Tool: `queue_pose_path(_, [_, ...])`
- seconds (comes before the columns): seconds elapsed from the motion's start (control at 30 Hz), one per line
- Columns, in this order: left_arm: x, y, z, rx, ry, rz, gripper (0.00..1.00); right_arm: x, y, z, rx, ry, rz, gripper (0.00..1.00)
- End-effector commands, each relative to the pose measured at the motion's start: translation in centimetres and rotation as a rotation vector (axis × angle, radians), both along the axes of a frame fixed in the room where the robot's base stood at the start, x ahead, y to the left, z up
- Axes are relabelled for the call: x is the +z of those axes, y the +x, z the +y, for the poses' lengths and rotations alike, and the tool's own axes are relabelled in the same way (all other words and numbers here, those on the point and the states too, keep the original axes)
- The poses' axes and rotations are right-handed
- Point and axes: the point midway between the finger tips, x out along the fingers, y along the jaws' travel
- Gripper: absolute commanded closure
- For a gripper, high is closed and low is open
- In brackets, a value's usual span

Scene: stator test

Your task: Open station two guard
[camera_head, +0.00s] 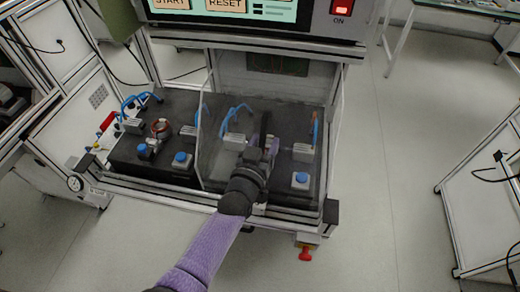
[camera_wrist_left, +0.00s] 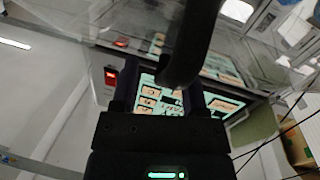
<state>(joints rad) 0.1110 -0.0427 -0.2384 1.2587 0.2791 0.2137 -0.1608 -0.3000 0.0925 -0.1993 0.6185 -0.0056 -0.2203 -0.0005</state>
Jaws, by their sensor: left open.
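The station two guard looks like a clear panel over the right half of the test bench; its pale left edge (camera_head: 199,145) shows, but its full outline is hard to make out. A black upright bar, which looks like its handle (camera_head: 265,126), stands in front of the right station. In the left wrist view the black handle (camera_wrist_left: 190,45) curves down between my fingers. My left gripper (camera_head: 264,146) is open at the handle, with its purple fingers on either side; whether they touch it I cannot tell. My right gripper is not in view.
The left station holds a copper-coloured stator (camera_head: 161,128), and blue buttons (camera_head: 181,157) sit on the bench. A control screen (camera_head: 230,8) and a red lit switch (camera_head: 342,9) are above. A red knob (camera_head: 305,254) hangs below the front edge.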

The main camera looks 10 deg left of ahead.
Motion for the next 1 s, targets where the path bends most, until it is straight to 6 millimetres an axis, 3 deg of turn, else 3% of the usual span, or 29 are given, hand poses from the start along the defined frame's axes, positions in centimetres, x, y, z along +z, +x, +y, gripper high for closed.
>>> queue_pose_path(0.4, [0.0, -8.1, 1.5, -0.001, 0.001, 0.003, 0.43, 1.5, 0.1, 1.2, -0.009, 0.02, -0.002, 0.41])
queue_pose_path(0.57, [0.0, -9.1, 1.7, -0.002, 0.0, 0.001, 0.43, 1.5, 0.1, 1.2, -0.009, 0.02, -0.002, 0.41])
queue_pose_path(0.93, [-0.1, -9.1, 1.6, -0.002, 0.0, 0.003, 0.43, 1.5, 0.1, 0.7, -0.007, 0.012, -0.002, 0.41])
queue_pose_path(1.0, [-1.8, -9.4, 1.7, -0.006, 0.012, 0.036, 0.43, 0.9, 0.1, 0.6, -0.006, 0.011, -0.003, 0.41])
